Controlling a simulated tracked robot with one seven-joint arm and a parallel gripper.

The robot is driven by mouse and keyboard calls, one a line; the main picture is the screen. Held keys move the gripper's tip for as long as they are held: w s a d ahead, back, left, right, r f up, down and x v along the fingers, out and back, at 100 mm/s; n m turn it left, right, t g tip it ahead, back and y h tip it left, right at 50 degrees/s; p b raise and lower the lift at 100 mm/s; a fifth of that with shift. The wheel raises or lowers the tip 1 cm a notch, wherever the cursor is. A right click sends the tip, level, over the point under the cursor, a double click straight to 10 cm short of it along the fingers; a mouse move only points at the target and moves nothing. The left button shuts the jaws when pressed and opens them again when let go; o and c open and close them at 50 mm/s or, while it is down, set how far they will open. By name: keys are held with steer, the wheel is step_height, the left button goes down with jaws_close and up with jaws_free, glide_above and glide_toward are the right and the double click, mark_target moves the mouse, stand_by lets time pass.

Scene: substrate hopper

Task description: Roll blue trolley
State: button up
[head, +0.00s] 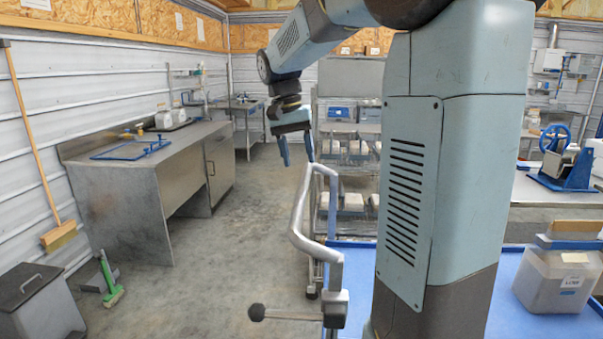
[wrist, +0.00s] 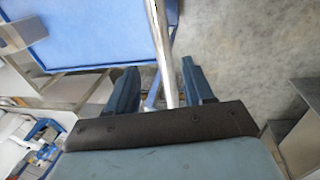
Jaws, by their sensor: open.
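The blue trolley (head: 497,318) has a flat blue deck and a bent grey push handle (head: 300,218) at its left side. My column hides part of it. In the wrist view the blue deck (wrist: 95,35) fills the upper left. My gripper (head: 298,162) is open, fingers pointing down, by the far upper end of the handle. In the wrist view the handle bar (wrist: 162,50) runs lengthwise between the two fingers of my gripper (wrist: 160,88), in line with the gap. Nothing is gripped. I cannot tell whether the bar lies within the jaws' depth or beyond them.
A clear lidded box (head: 560,280) is at the right by the blue deck. A grey workbench (head: 125,185) stands at left, with a dark bin (head: 38,300) and green brush (head: 112,285) nearby. Shelves (head: 350,150) stand behind. The concrete floor (head: 225,250) left of the handle is clear.

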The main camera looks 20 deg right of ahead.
step_height(320, 180, up, 6)
steer(key=a, duration=0.1)
steer(key=shift+w+r, duration=0.15)
steer(key=shift+w, duration=0.2)
steer(key=shift+a, duration=0.1)
